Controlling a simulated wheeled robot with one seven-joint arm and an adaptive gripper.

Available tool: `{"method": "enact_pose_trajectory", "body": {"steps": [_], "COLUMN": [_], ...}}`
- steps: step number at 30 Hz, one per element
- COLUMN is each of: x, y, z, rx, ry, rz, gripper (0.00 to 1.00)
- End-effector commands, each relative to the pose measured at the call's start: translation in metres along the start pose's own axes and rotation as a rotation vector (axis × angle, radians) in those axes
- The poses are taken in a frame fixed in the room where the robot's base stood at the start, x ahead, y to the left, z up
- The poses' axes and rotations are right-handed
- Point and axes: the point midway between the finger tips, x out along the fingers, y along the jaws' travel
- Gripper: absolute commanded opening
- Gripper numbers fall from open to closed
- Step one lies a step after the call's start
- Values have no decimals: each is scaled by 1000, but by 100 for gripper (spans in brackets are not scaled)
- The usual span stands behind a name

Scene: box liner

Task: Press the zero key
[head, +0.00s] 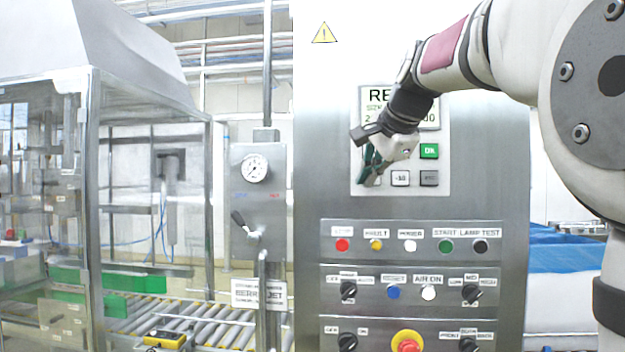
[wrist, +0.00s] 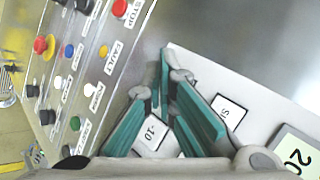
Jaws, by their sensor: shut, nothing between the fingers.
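My gripper (head: 370,172) is shut and empty, with its green fingers in front of the left part of the keypad panel (head: 440,189). In the wrist view the fingertips (wrist: 170,82) are close together, near the panel's edge. Touching or apart I cannot tell. No key that I can read as zero shows. A white key marked -10 (head: 400,178) lies just right of the fingers; it also shows between the fingers in the wrist view (wrist: 151,133). Another white key (wrist: 229,111) has an unclear label. The fingers and wrist hide the keypad's left side.
A green Ok key (head: 429,151) and a grey key (head: 429,178) are at the keypad's right. The partly hidden display (head: 377,96) is above. Below are lamp buttons, knobs and a red emergency stop (head: 407,342). A gauge post (head: 257,169) and conveyor stand left.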

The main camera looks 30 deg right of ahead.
Motion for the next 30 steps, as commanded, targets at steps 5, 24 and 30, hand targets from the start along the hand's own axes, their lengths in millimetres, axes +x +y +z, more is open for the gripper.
{"method": "enact_pose_trajectory", "body": {"steps": [5,24,30], "x": [0,-30,-35], "y": [1,22,26], "z": [0,22,26], "rx": [0,-1,0], "ry": [0,-1,-1], "rz": [1,0,2], "gripper": [0,0,0]}}
